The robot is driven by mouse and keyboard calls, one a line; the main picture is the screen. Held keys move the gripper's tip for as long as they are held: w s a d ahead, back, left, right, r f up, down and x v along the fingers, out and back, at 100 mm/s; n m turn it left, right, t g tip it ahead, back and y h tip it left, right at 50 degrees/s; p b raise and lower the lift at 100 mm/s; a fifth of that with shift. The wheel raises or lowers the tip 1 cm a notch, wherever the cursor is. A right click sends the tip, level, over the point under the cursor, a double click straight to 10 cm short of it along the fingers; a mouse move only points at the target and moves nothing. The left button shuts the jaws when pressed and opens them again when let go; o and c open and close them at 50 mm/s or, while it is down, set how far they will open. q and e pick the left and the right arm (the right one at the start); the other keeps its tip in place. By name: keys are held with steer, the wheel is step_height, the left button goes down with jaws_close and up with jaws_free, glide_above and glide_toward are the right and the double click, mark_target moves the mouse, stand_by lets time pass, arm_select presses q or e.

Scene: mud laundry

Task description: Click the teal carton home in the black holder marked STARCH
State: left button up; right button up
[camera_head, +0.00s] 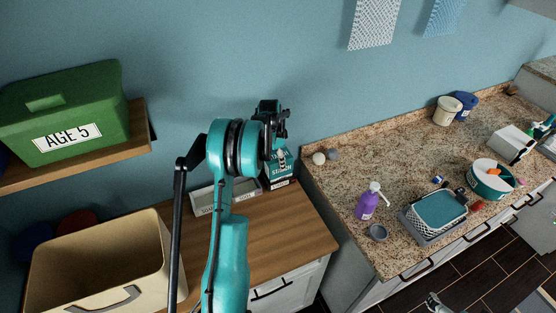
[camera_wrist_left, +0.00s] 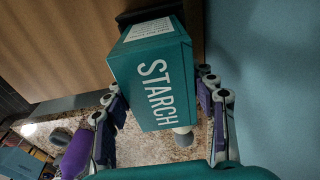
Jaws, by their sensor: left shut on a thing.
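The teal carton (camera_head: 279,168) with white STARCH lettering is at the back right of the wooden top. It also shows in the left wrist view (camera_wrist_left: 160,85), slightly tilted in the picture. My left gripper (camera_head: 281,153) is shut on it, with one purple-padded finger on each side. The black holder (camera_head: 279,184), with a white label, is at the carton's lower end. A dark edge of the holder (camera_wrist_left: 165,13) shows behind the carton in the left wrist view. I cannot tell how deep the carton sits. A small grey part at the head view's bottom edge may be my right gripper (camera_head: 435,302).
A grey labelled holder (camera_head: 207,200) stands left of the black one, partly behind my arm. A beige bin (camera_head: 95,262) is at front left, below a shelf with a green AGE 5 box (camera_head: 65,112). The granite counter (camera_head: 345,175) on the right holds a purple bottle (camera_head: 368,203) and a basket.

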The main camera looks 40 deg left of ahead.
arm_select(q)
steer(key=shift+f, duration=0.3)
steer(key=o, duration=1.7)
steer(key=shift+r, duration=0.1)
steer(key=shift+c, duration=0.2)
steer(key=r, duration=0.4)
steer(key=s+r, duration=0.1)
steer(key=r, duration=0.7)
steer(key=shift+s+a, duration=0.15)
steer(key=shift+a, duration=0.2)
steer(key=shift+d, duration=0.1)
